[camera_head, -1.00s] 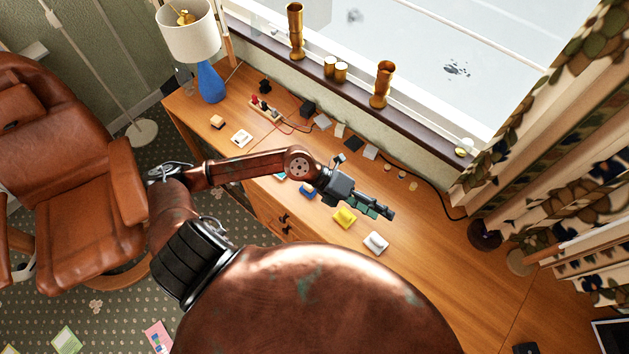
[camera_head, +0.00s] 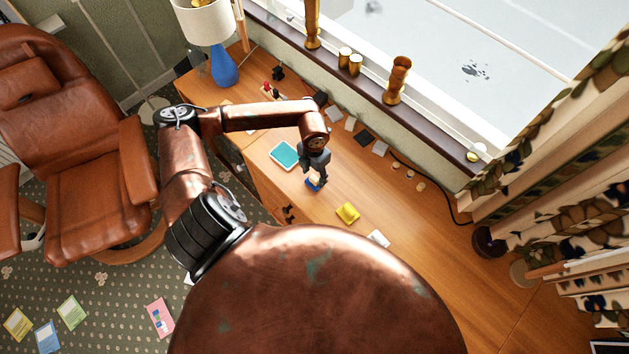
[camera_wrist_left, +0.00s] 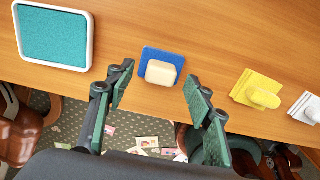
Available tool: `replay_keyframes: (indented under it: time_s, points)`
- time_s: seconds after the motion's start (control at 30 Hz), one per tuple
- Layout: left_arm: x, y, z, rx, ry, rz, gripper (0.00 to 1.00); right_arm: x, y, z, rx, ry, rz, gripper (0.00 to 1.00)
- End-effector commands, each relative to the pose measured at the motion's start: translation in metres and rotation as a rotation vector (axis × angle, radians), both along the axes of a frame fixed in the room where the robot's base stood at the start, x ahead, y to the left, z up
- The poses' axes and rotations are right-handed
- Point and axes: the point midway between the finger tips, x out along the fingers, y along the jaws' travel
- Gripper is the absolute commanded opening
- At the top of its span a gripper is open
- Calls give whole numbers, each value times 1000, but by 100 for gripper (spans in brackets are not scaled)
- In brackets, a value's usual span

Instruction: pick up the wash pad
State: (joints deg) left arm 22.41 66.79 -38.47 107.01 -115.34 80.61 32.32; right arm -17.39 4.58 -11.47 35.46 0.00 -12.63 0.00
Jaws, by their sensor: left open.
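Small pads with blocks on top lie in a row near the desk's front edge; I cannot tell for certain which is the wash pad. The blue pad (camera_wrist_left: 148,57) carries a cream block (camera_wrist_left: 161,73); in the head view the blue pad (camera_head: 312,187) is partly hidden by my left gripper (camera_head: 319,178). In the left wrist view, my left gripper (camera_wrist_left: 159,75) is open and empty, pointing down, with the blue pad framed between its fingertips. A yellow pad (camera_head: 347,213) with a yellow block lies to the right. My right gripper is not in view.
A white-rimmed tray with a teal surface (camera_head: 285,155) lies left of the blue pad. A white pad (camera_head: 378,238) lies beyond the yellow one. A blue lamp (camera_head: 224,68) and brass vases (camera_head: 398,80) stand farther back.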

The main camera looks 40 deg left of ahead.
Motion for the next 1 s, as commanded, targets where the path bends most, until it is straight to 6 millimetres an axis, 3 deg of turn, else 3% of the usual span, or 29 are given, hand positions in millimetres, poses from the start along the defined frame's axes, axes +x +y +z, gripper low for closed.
replay_keyframes:
  time_s: [0.17,0.4,1.0]
  points:
    - [0,-1,-23,-1,1,0,48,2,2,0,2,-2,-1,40]
    - [1,-2,-25,-1,0,-2,47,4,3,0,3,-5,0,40]
    - [1,-2,-24,-1,0,-2,5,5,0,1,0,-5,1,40]
